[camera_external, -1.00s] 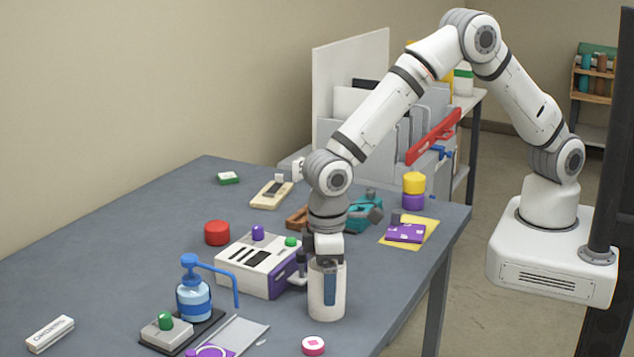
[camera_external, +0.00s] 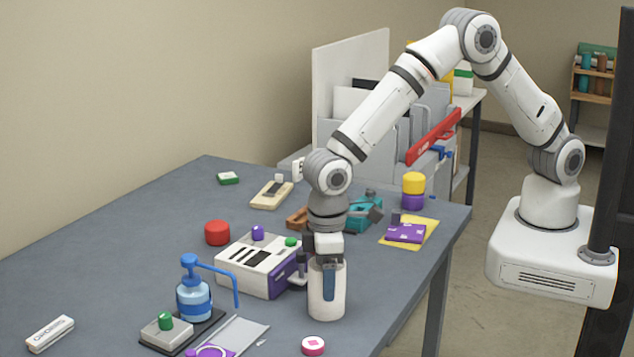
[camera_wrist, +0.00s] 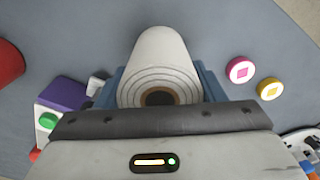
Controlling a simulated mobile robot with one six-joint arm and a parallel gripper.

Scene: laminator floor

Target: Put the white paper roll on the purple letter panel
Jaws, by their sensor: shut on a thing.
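The white paper roll (camera_external: 327,311) stands upright on the table near its front edge. My gripper (camera_external: 328,282) points down over it and is shut on its upper part, with a blue finger against its side. In the wrist view the roll (camera_wrist: 160,48) shows its layered end and brown core between my gripper's blue fingers (camera_wrist: 161,84). A purple panel with pale marks (camera_external: 406,233), which looks like the letter panel, lies on a yellow sheet (camera_external: 428,229) at the table's right side. The panel is apart from the roll.
A white and purple box (camera_external: 248,274) with slots stands just left of the roll. A pink and white disc (camera_external: 313,345) lies in front of it. A teal device (camera_external: 362,216) and a yellow and purple cylinder (camera_external: 413,190) stand near the panel. A blue pump bottle (camera_external: 194,299) is further left.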

